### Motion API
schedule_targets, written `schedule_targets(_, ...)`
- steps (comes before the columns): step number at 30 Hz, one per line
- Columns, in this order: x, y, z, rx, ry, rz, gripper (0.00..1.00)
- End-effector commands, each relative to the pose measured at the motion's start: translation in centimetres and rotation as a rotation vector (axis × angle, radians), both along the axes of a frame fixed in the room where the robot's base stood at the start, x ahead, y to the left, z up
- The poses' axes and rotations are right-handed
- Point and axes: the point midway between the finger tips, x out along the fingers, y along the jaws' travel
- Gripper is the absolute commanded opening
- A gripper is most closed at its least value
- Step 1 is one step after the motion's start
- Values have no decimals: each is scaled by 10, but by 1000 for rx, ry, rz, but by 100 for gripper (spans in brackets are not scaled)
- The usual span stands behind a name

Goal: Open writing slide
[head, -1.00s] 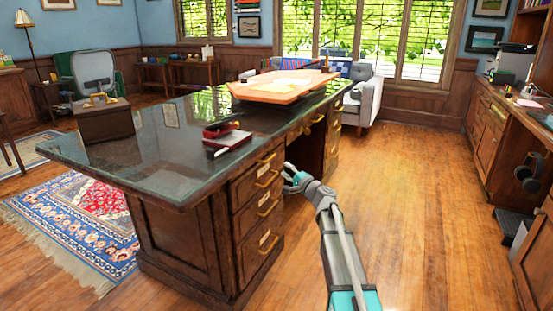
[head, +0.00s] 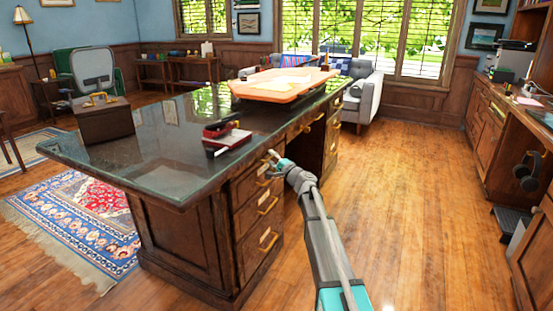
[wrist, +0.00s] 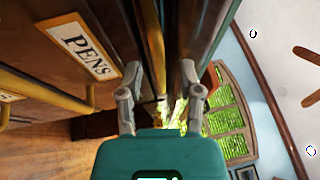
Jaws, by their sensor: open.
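The dark wooden desk (head: 180,235) has a stack of fronts with brass handles at its right end. My gripper (head: 272,163) is at the top of this stack, just under the stone desktop (head: 150,150), and partly covers the uppermost brass handle. In the wrist view my gripper (wrist: 160,100) is open. A brass handle bar (wrist: 153,45) lies ahead, roughly between the fingers; I cannot tell whether they touch it. A drawer front labelled PENS (wrist: 80,45) is to its left. No separate writing slide can be clearly told apart from the fronts.
A red and black object (head: 225,137) lies on the desktop near the gripper. A wooden board (head: 283,85) and a brown box (head: 104,121) also stand there. The wooden floor (head: 390,210) right of the desk is clear, up to a side cabinet (head: 485,130).

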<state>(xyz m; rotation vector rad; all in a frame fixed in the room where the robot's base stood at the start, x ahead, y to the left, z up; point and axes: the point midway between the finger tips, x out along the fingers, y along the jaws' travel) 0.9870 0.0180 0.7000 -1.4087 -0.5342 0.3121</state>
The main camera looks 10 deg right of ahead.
Motion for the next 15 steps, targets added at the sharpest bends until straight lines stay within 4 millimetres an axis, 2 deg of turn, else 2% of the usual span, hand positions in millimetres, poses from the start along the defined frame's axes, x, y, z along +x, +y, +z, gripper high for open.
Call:
schedule_targets(2, 0, 0, 0, 0, 0, 0, 47)
schedule_targets(9, 0, 0, 0, 0, 0, 1, 2)
schedule_targets(10, 0, 0, 0, 0, 0, 1, 0)
schedule_targets(15, 0, 0, 0, 0, 0, 1, 0)
